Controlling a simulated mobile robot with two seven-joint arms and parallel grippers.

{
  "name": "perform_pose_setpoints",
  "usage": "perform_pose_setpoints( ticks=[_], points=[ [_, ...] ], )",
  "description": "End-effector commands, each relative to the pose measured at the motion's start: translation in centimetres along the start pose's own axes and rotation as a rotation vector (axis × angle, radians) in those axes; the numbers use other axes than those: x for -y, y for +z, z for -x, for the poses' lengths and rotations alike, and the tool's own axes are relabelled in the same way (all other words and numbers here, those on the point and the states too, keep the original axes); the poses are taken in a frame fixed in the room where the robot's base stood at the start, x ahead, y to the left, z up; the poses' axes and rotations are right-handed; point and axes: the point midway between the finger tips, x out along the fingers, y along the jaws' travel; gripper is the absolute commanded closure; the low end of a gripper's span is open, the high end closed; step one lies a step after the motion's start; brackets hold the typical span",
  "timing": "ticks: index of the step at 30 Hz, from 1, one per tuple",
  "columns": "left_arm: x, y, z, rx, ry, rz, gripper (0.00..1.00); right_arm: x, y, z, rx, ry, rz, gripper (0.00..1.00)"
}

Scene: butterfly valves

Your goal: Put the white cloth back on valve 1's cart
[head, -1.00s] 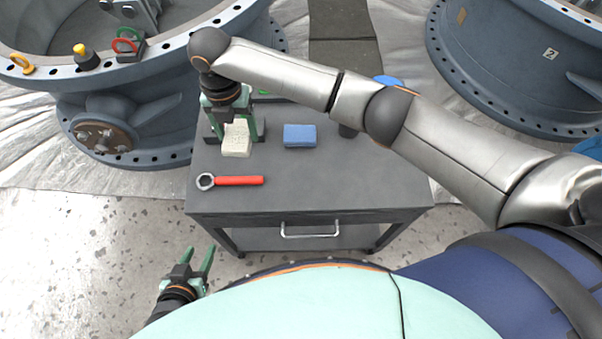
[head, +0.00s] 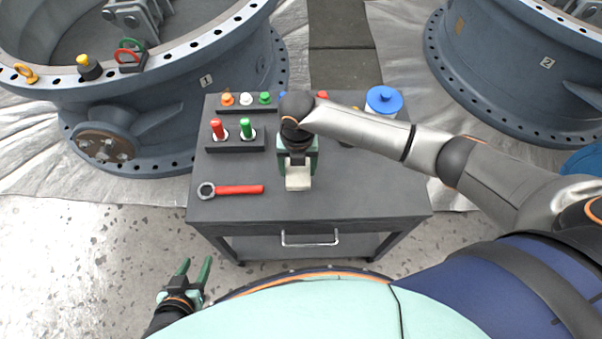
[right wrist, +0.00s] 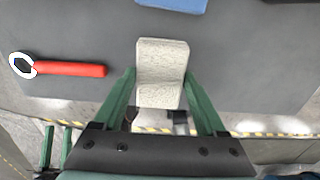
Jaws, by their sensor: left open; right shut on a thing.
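The white cloth (head: 298,182) is a small folded off-white pad. My right gripper (head: 298,172) is shut on it over the middle of the grey cart (head: 360,196), in front of the valve marked 1 (head: 205,80). In the right wrist view the cloth (right wrist: 161,72) sits between the two green fingers, with the cart top beneath it. I cannot tell whether it touches the top. My left gripper (head: 195,268) is open and empty, low beside the cart's front left.
A red-handled wrench (head: 238,189) lies at the cart's front left. Racks with coloured plugs (head: 237,145) stand behind it. A blue block (right wrist: 172,4) lies beyond the cloth. A blue-lidded tub (head: 384,100) stands at the back right. The front right top is clear.

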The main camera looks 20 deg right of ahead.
Motion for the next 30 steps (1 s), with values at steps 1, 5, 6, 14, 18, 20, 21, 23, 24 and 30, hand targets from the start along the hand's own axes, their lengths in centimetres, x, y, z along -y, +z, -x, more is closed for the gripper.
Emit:
perform_pose_setpoints(
  ticks=[1,5,6,14,18,20,21,23,24,30],
  points=[
    [-0.1,0.0,0.0,0.001,0.001,0.0,0.5,0.4,-0.1,-0.4,-0.002,-0.003,-0.001,0.71],
    [-0.1,0.3,-0.2,0.002,0.002,0.001,0.5,0.8,-0.1,-2.3,-0.002,-0.003,-0.001,0.71],
    [-0.2,0.4,-0.3,0.004,0.004,0.001,0.5,0.8,-0.1,-2.9,-0.002,-0.004,-0.002,0.71],
    [-0.5,0.3,-0.3,0.009,0.01,0.001,0.5,0.8,-0.1,-3.8,0.001,-0.002,0.0,0.71],
    [-0.5,0.3,-0.3,0.006,0.01,0.001,0.5,0.8,-0.1,-4.0,0.0,-0.002,0.0,0.71],
    [-0.5,0.3,-0.4,0.005,0.011,0.001,0.5,0.8,-0.1,-4.2,0.0,-0.002,0.0,0.71],
    [-0.5,0.2,-0.4,0.004,0.011,0.001,0.5,0.7,-0.1,-4.1,0.001,-0.002,0.0,0.22],
    [-0.5,0.2,-0.4,0.004,0.011,0.001,0.5,0.7,-0.1,-4.1,0.001,-0.002,0.0,0.15],
    [-0.5,0.2,-0.4,0.003,0.011,0.001,0.5,0.7,-0.1,-4.1,0.0,-0.002,0.0,0.1],
    [-0.5,0.1,-0.4,0.001,0.012,0.001,0.5,0.7,-0.1,-4.1,0.0,-0.002,0.0,0.0]
  ],
)
